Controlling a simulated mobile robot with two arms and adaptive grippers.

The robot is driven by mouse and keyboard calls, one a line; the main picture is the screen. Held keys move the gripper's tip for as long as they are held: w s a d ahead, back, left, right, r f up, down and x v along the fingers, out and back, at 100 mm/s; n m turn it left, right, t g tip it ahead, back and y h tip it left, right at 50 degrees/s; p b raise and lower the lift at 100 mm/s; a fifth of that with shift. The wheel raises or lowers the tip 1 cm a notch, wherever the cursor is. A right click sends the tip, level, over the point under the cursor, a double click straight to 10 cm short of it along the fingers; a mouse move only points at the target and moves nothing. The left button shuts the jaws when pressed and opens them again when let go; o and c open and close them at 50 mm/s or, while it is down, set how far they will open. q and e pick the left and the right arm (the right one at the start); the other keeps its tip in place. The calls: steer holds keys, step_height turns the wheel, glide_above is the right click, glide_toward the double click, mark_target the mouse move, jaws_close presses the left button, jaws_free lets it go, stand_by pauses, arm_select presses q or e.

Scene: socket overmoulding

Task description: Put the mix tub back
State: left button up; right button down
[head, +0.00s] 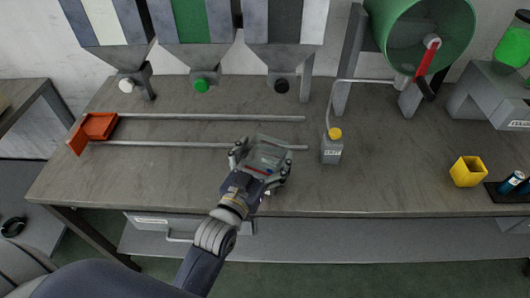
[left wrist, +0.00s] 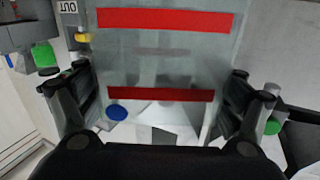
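The mix tub (head: 268,154) is a clear, greyish see-through tub with red lines on its wall. In the left wrist view the tub (left wrist: 165,62) fills the middle, with two red bands and a finger against each side. I cannot tell whether it touches the bench. The tub looks empty, though a blue spot shows through or near its lower part. My right gripper is not in view.
Two rails (head: 210,117) with an orange slide (head: 98,126) lie left on the bench (head: 180,180). Three hoppers hang behind. A yellow-capped bottle (head: 332,150) stands close right of the tub. A green drum (head: 425,35) with red crank and a yellow box (head: 467,171) are further right.

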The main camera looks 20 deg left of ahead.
arm_select(q)
steer(key=shift+r, duration=0.1)
stand_by(0.3)
steer(key=s+a+b, duration=0.1)
steer(key=s, duration=1.1)
steer(key=shift+a, duration=0.15)
